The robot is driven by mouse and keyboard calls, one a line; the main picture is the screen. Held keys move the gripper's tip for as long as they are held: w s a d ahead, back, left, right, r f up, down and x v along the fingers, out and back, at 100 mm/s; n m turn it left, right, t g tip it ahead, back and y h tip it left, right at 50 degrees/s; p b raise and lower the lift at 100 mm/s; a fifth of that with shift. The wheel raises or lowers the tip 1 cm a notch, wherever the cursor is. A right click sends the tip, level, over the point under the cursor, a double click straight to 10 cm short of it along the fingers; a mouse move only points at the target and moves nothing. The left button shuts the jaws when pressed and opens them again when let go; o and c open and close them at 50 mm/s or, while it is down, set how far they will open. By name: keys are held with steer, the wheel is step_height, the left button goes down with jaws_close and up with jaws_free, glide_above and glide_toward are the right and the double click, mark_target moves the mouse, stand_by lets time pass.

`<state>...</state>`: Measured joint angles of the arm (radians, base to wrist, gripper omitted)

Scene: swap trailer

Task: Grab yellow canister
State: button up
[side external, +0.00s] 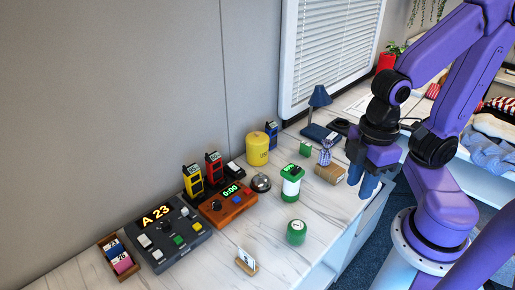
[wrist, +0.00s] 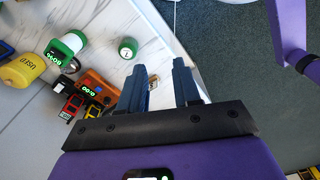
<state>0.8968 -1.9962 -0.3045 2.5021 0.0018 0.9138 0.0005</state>
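The yellow canister (side external: 257,149) stands upright against the back wall on the marble-look counter, with dark lettering on its front.
A green-and-white canister (side external: 291,184) and a green round object (side external: 296,232) stand in front of the yellow canister. A silver bell (side external: 261,183), an orange timer box (side external: 228,206) and a grey console (side external: 168,234) are to its left. A blue lamp (side external: 319,100) stands behind right.

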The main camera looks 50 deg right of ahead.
steer(key=shift+o, duration=0.4)
steer(key=o, duration=1.2)
steer(key=w+d+f+n+t+h, duration=0.1)
steer(key=w+d+f+h, duration=0.15)
steer(key=w, duration=0.35)
steer(key=w+d+f+n+t+h, duration=0.1)
steer(key=w+d+n+t+h, duration=0.1)
steer(key=w+h, duration=0.3)
steer(key=n+t+h, duration=0.3)
steer(key=n+t, duration=0.2)
steer(key=n, duration=0.3)
glide_toward(258, 144)
steer(key=s+r, duration=0.5)
steer(key=s, duration=0.3)
steer(key=w+f+n+t+y, duration=0.2)
steer(key=w+f+n, duration=0.2)
steer(key=f+n, duration=0.1)
steer(key=x, duration=1.6)
steer(key=shift+w+d+f, duration=0.1)
steer(key=shift+w+d, duration=0.1)
steer(key=shift+w, duration=0.15)
